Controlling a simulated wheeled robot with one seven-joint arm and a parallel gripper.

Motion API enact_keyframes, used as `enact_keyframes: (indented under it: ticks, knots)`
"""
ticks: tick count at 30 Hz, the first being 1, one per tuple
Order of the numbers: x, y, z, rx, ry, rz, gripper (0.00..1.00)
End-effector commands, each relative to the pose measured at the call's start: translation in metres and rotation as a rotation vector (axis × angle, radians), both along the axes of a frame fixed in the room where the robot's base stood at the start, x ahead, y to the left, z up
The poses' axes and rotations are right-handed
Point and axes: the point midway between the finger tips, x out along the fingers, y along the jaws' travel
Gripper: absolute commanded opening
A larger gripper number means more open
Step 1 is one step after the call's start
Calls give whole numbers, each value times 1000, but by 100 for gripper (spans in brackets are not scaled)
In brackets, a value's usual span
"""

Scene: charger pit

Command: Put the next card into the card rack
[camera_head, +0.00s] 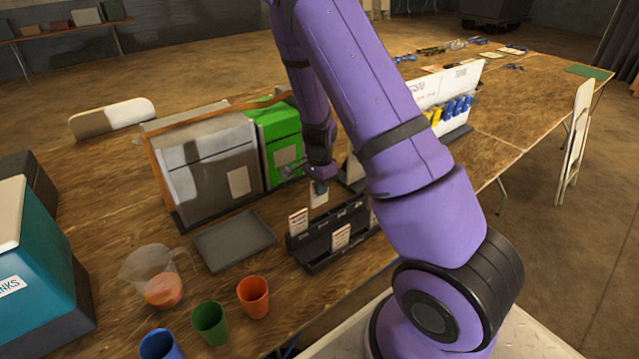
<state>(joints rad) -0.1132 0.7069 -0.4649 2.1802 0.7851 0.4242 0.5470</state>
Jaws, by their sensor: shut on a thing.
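The black card rack (318,262) stands on the wooden table in front of my arm. One white card with red print (298,222) stands upright at its left end, and another white card (341,237) stands at its front. My gripper (320,184) is above the back of the rack, pointing down. It is shut on a white card (318,198), which hangs below the fingers. I cannot tell whether that card's lower edge touches the rack. My arm hides the right end of the rack.
A grey tray (234,240) lies left of the rack. Grey (210,165) and green (274,138) boxes stand behind it. A jug (160,277), an orange cup (253,297), a green cup (210,323) and a blue cup (161,345) stand front left. A white board (445,88) stands behind my arm.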

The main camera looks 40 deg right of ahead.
Motion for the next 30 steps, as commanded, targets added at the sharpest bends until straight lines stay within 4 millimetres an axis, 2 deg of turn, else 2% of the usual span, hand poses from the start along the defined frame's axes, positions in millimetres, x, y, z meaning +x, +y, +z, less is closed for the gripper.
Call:
enact_keyframes:
  ticks: [30]
  knots:
    - [0, 0, -53, 1, 1, -1, 0]
